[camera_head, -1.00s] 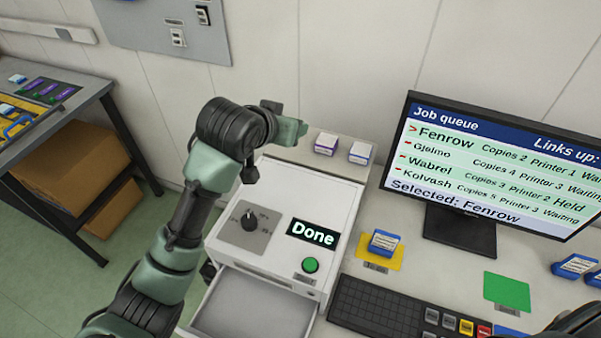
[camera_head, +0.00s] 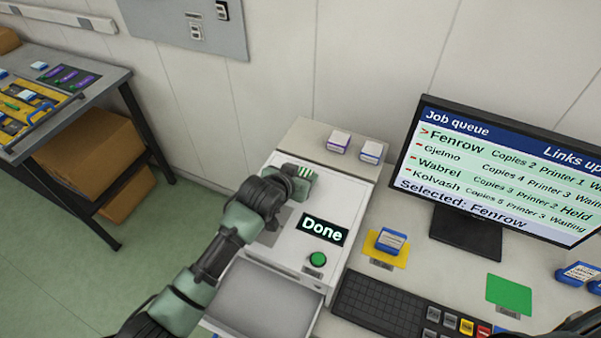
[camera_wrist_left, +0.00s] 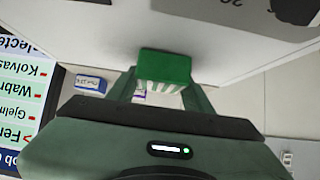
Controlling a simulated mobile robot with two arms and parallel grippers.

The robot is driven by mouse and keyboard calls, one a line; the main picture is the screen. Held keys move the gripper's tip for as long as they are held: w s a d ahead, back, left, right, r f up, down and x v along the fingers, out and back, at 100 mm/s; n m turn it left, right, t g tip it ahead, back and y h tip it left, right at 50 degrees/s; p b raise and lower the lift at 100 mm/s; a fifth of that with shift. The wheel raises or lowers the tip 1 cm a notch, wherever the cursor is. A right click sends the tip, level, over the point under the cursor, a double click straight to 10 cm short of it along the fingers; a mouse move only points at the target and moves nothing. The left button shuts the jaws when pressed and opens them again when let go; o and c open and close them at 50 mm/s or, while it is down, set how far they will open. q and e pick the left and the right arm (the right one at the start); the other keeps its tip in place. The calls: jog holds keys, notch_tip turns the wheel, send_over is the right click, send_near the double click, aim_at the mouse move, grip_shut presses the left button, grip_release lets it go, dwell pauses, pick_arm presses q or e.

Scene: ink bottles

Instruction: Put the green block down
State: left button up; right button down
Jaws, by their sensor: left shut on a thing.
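The green block (camera_wrist_left: 165,68), with white stripes on one side, is between the fingers of my left gripper (camera_wrist_left: 160,88) in the left wrist view. The gripper is shut on it. In the head view the block (camera_head: 304,172) shows small at the tip of my left gripper (camera_head: 297,180), over the top of the white machine (camera_head: 338,188). I cannot tell whether the block touches the machine top. My left wrist hides most of the machine's dial panel. A flat green square (camera_head: 509,293) lies on the desk at the right. My right gripper is not in view.
The machine's "Done" display (camera_head: 325,230), green button (camera_head: 318,259) and open, empty drawer (camera_head: 262,303) are close to my left arm. Two small boxes (camera_head: 339,140) stand behind. A blue-and-white box (camera_head: 391,240) sits on a yellow square (camera_head: 375,249). A monitor (camera_head: 500,170) and keyboard (camera_head: 385,308) are right.

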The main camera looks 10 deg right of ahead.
pick_arm(q)
jog(key=shift+f, duration=0.15)
jog(key=o, duration=1.4)
jog(key=shift+r, duration=0.25)
jog(key=b+v, duration=0.1)
jog(key=v, duration=1.1)
